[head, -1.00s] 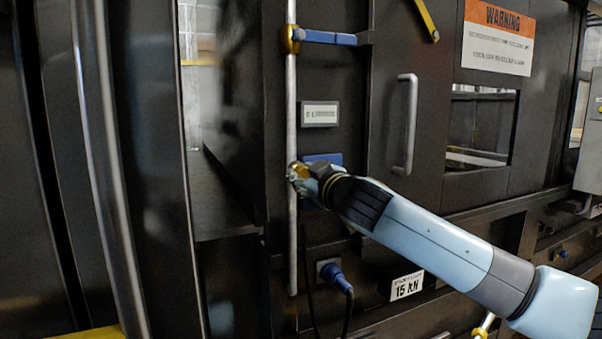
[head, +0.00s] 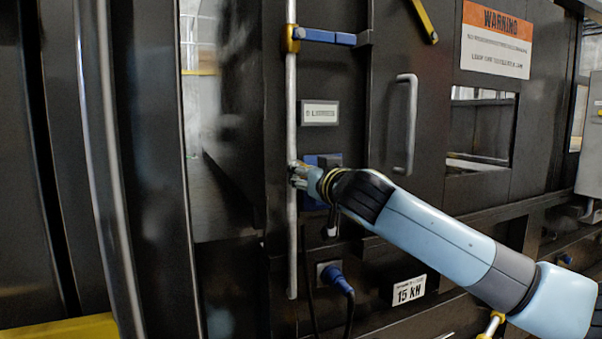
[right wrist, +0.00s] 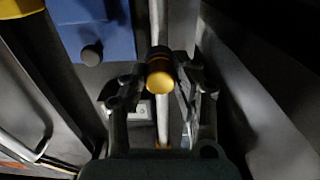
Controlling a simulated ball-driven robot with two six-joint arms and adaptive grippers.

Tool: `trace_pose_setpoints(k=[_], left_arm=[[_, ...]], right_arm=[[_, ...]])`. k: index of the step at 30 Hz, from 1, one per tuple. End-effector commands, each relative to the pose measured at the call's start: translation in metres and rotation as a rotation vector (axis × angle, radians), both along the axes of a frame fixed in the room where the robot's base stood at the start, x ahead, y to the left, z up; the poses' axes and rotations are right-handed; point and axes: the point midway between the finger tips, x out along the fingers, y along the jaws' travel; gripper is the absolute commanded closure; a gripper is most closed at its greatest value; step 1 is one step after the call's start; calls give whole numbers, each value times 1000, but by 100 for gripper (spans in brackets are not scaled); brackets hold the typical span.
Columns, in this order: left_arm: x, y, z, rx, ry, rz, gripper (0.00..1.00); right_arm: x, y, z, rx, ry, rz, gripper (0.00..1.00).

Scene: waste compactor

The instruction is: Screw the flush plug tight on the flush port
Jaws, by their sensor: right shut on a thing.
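A short cylinder with a gold end and a dark body, which I take to be the flush plug (right wrist: 160,74), sits between the fingers of my right gripper (right wrist: 161,84) in the right wrist view. The gripper is shut on it. In the head view my right gripper (head: 299,175) is at the vertical grey pipe, left of a blue plate (head: 311,190), and covers the plug. The flush port is hidden behind the plug and fingers, so I cannot tell how far the plug is seated. My left gripper is not in view.
The vertical pipe (head: 292,110) runs beside the gripper, with a blue-and-yellow bracket (head: 325,37) above. A small label plate (head: 320,113) is above the gripper. A blue cable connector (head: 334,277) is below, and a door handle (head: 406,123) stands out on the right.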

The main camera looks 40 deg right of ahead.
Motion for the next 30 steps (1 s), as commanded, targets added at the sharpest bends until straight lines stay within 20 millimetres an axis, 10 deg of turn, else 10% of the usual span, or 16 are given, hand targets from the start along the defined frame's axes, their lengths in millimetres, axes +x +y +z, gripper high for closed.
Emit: trace_pose_setpoints(k=[11,12,18,30], left_arm=[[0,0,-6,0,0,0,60],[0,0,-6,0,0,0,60],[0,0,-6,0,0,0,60],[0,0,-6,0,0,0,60]], right_arm=[[0,1,0,114,-37,1,100],[0,1,0,114,-37,1,71],[0,0,0,113,-37,1,45],[0,0,0,112,-36,0,49]])
